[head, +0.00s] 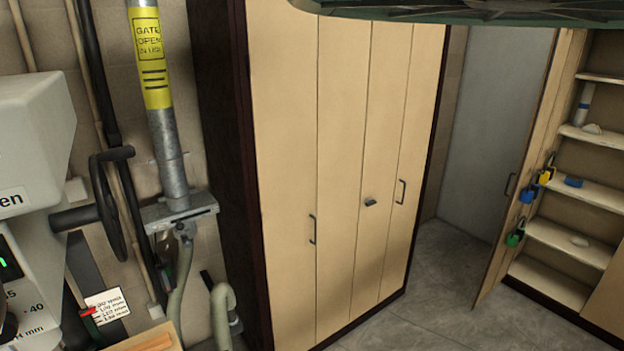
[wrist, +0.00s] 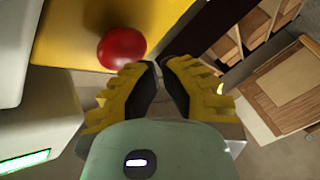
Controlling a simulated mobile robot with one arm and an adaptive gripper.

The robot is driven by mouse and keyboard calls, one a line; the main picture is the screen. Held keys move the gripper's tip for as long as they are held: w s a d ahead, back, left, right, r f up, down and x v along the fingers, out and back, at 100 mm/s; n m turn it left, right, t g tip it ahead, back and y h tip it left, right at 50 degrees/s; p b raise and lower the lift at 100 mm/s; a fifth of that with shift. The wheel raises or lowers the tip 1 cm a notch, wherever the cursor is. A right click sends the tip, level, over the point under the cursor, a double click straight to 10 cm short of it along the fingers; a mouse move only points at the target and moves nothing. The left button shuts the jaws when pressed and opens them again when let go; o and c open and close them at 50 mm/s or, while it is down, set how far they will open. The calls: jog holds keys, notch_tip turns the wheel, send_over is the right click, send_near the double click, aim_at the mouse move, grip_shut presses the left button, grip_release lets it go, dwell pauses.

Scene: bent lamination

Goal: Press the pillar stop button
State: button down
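In the wrist view a round red button (wrist: 121,48) stands on a yellow panel (wrist: 72,28), up and to the left of my gripper. My gripper (wrist: 157,64) has yellow ribbed fingers with dark pads. Its tips come nearly together, with nothing visible held between them. The tips appear just right of the button in the picture; I see no contact, and the distance in depth is hard to judge. In the head view neither the gripper nor the yellow panel with its red button can be made out.
A tall cabinet (head: 340,170) stands mid-view in the head view. An open shelf unit (head: 565,235) is at right, with grey floor (head: 440,275) between. At left are a white machine (head: 35,130), a pipe (head: 170,150) and a card (head: 107,304).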

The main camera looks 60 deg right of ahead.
jog(key=shift+w+d, duration=0.35)
jog(key=shift+w, duration=0.25)
dwell(1.0)
jog(key=shift+s, duration=0.1)
jog(key=shift+s+a+b, duration=0.3)
jog(key=shift+s+b, duration=0.15)
jog(key=shift+s, duration=0.4)
jog(key=shift+s, duration=0.1)
jog(key=s+b, duration=0.1)
jog(key=s+a+b, duration=0.1)
jog(key=s, duration=0.1)
jog(key=s+a+b, duration=0.1)
jog(key=shift+s, duration=0.3)
